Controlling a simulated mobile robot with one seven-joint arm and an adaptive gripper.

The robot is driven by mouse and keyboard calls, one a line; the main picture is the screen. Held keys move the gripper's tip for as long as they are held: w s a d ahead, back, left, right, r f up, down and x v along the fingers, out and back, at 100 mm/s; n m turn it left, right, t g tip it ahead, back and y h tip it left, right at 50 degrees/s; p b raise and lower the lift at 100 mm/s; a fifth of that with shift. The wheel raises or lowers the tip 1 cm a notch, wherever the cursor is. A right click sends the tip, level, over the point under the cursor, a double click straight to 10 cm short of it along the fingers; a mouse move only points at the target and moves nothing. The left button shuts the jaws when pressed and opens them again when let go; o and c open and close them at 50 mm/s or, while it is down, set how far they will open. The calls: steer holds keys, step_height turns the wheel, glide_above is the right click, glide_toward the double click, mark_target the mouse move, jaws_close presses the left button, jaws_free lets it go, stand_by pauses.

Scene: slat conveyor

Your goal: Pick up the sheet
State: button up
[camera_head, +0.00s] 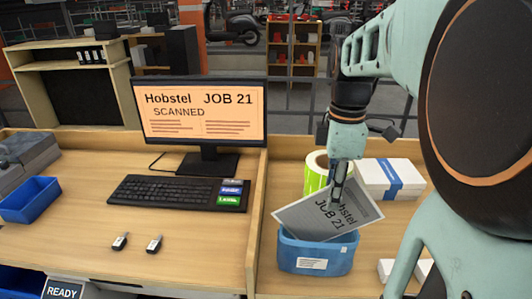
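My gripper (339,193) points down at the upper part of the sheet. A dark finger overlaps the page there and covers some of the print. The other finger is not clearly visible, so I cannot tell whether the gripper is closed on the sheet.
A green-and-white label roll (316,173) stands just behind the bin, and a white box with a blue band (390,178) lies to the right. A wooden divider (257,215) separates this side from the monitor (201,113) and keyboard (165,191).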

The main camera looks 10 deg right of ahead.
mark_target(327, 216)
step_height(327, 216, down, 3)
steer(key=shift+s+d+f, duration=0.1)
steer(key=shift+f, duration=0.05)
jaws_close()
stand_by(0.4)
